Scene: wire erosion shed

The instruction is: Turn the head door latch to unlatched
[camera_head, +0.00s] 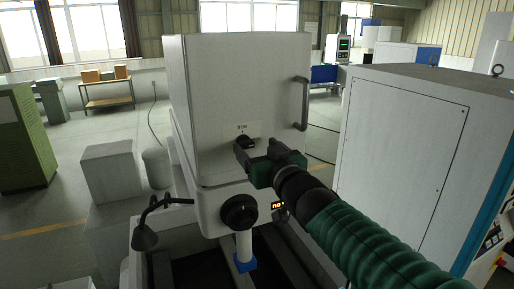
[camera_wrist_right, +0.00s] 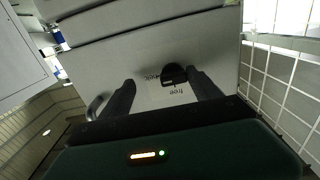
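The head door latch is a small black knob (camera_head: 246,140) on the front of the white machine head door (camera_head: 235,85), under a small printed label. It also shows in the wrist view as a black knob (camera_wrist_right: 174,74) with printed words beside it. My right gripper (camera_head: 258,149) is in front of the door close to the latch, partly covering that area in the head view. In the wrist view its two fingers (camera_wrist_right: 162,82) are apart with nothing held. The knob lies near the tips, nearer the right-hand finger; contact cannot be told. My left gripper is not in view.
A grey door handle (camera_head: 303,104) stands out at the door's right edge. A bent black lamp (camera_head: 146,237) is at lower left. A large grey cabinet (camera_head: 405,140) stands at right.

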